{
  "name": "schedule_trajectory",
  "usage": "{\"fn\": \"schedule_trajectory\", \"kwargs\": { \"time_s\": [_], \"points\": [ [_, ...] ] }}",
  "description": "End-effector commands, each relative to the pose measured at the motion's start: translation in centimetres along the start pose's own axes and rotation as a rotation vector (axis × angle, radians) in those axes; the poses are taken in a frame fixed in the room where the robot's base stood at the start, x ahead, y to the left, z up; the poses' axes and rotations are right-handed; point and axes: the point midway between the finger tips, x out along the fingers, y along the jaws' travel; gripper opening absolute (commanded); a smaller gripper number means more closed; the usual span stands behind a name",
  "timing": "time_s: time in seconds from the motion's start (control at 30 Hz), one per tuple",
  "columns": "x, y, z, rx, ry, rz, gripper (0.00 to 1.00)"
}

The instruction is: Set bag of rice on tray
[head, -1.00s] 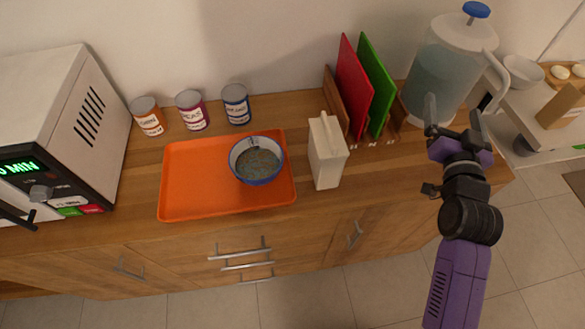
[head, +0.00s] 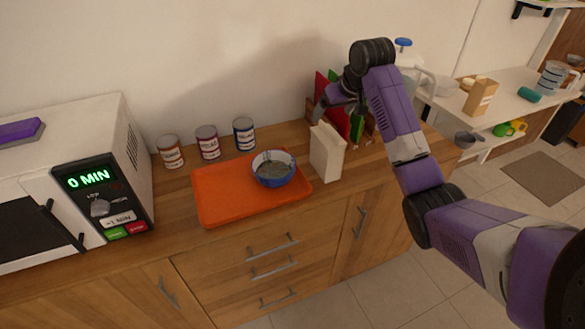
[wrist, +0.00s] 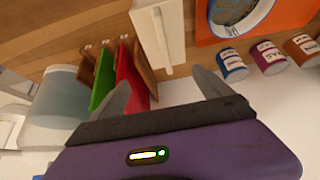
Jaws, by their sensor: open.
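An upright pale cream package (head: 326,153) with a folded top stands on the wooden counter just right of the tray; no label shows, so I cannot tell if it is the bag of rice. It also shows in the wrist view (wrist: 158,30). The orange tray (head: 218,205) lies flat and holds a blue-and-white bowl (head: 273,172). My gripper (head: 322,108) is above the counter, close to the package's top and the cutting boards. In the wrist view my gripper (wrist: 160,88) is open and empty, with the package beyond the fingertips.
Red (wrist: 130,78) and green cutting boards stand in a rack beside the package. Cans, including a blue one (head: 244,134), stand behind the tray. A microwave (head: 115,180) is at left, a pitcher (head: 402,62) at right. A brown bag (head: 480,97) stands on the far shelf.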

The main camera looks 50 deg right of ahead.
Motion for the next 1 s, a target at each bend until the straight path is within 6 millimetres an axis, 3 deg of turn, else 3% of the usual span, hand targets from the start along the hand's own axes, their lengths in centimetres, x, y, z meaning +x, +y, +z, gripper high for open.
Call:
{"fn": "schedule_trajectory", "kwargs": {
  "time_s": [0.1, 0.2, 0.57, 0.83, 1.0],
  "points": [
    [0.3, -0.1, 2.7, 0.006, -0.109, -0.012, 0.89],
    [0.2, -0.2, 3.7, 0.004, -0.152, -0.016, 0.89],
    [3.2, -0.3, 4.6, 0.005, -0.165, -0.015, 0.89],
    [6.9, -0.5, 5.3, 0.004, -0.165, -0.016, 0.89],
    [7.8, -0.5, 5.4, 0.004, -0.162, -0.016, 0.89]
  ]
}}
